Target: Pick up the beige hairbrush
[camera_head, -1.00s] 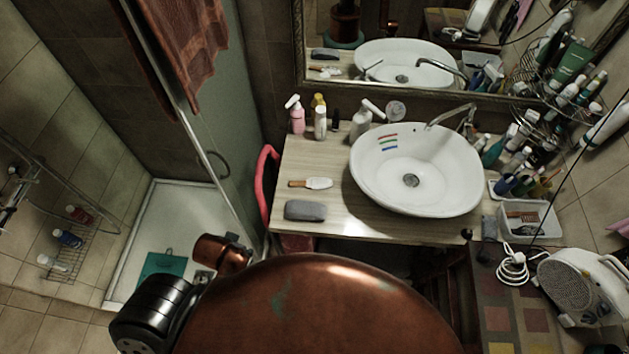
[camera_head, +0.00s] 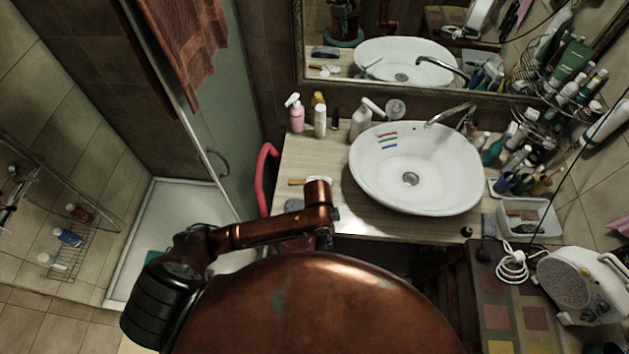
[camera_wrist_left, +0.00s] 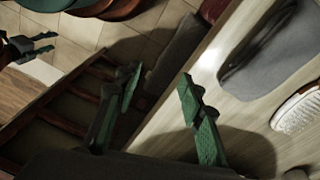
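The beige hairbrush (camera_head: 297,182) lies on the wooden counter, left of the white basin, bristles up. In the head view my left arm partly covers it. Its white bristle pad also shows at the right edge of the left wrist view (camera_wrist_left: 298,110). My left gripper (camera_wrist_left: 158,78) is open and empty, its green fingers apart, by the counter's front edge and short of the brush. In the head view its fingers are hidden behind the arm. My right gripper (camera_wrist_left: 52,42) shows at the upper left of the wrist view, open and empty, away from the counter.
The white basin (camera_head: 415,170) stands to the right. Several bottles (camera_head: 320,121) stand behind the brush. A pink-red bar (camera_head: 263,178) runs along the counter's left side.

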